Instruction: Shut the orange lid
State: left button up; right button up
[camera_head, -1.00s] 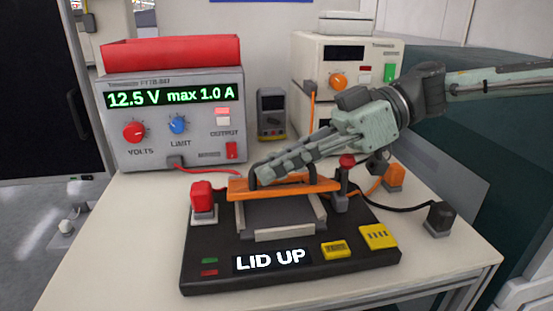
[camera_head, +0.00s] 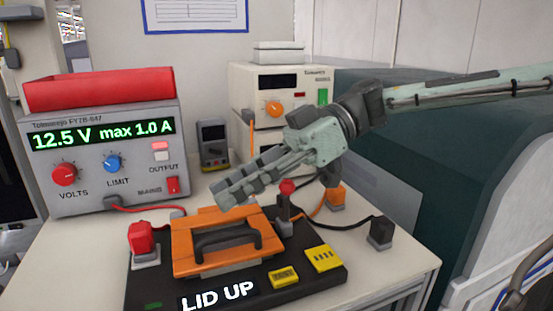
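The orange lid (camera_head: 182,245) is on the black test box (camera_head: 320,288) in the middle front. Its broad face and black handle (camera_head: 225,236) show, and its front edge seems a little above the box. The box's display (camera_head: 218,296) reads "LID UP". My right gripper (camera_head: 218,194) reaches in from the right, with its fingertips just beyond the lid's far edge. Whether they touch the lid is not clear. Its fingers lie close together, with nothing seen between them. My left gripper is not in view.
A power supply (camera_head: 105,150) is at the left and a cream instrument (camera_head: 275,90) behind. Cables run along the right. Free table shows at front left.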

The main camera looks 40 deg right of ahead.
jog(key=v, duration=0.9)
jog(key=shift+d+r, duration=0.1)
jog(key=shift+s, duration=0.1)
